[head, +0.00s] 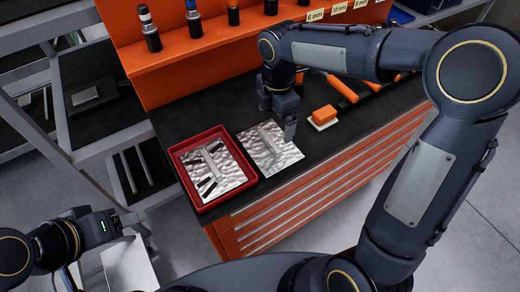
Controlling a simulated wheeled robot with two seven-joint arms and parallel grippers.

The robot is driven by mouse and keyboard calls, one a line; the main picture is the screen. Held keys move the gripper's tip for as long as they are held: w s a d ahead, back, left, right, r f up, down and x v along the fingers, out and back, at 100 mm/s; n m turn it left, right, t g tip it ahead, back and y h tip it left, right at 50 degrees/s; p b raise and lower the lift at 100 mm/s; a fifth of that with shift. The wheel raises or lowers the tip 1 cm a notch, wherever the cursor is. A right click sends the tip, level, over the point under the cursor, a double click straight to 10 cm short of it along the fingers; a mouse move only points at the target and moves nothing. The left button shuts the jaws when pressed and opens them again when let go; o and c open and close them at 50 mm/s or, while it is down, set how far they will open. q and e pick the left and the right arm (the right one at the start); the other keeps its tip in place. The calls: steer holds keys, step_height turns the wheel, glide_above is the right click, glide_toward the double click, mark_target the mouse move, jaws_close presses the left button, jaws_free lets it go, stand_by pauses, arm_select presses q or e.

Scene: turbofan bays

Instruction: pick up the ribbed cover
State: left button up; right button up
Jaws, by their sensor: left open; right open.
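Two silver plates with a rippled surface and a raised bar across them show in the head view. One plate (258,156) lies on the black top of the orange cabinet. The other plate (232,172) lies in a red tray (206,207) to its left, with dark strips on it. I take the ribbed cover to be one of these; I cannot tell which. My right gripper (282,122) is open, pointing down over the plate on the cabinet top; contact is unclear. My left gripper (132,225) is open, low at the left, away from both plates.
An orange-and-white block (322,117) sits right of the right gripper, near orange-handled tools (342,88). An orange rack (180,55) with dark bottles stands behind. Grey shelving (90,150) is at the left. The black top (190,118) has free room behind the tray.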

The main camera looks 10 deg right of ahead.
mark_target(269, 140)
steer(key=shift+w+a+f, duration=0.1)
steer(key=shift+a+f, duration=0.15)
steer(key=shift+f, duration=0.05)
steer(key=f, duration=0.2)
steer(key=f+p, duration=0.1)
steer(key=f, duration=0.4)
steer(key=shift+a+f, duration=0.25)
steer(key=shift+f, duration=0.05)
steer(key=c, duration=0.8)
steer(key=shift+r, duration=0.1)
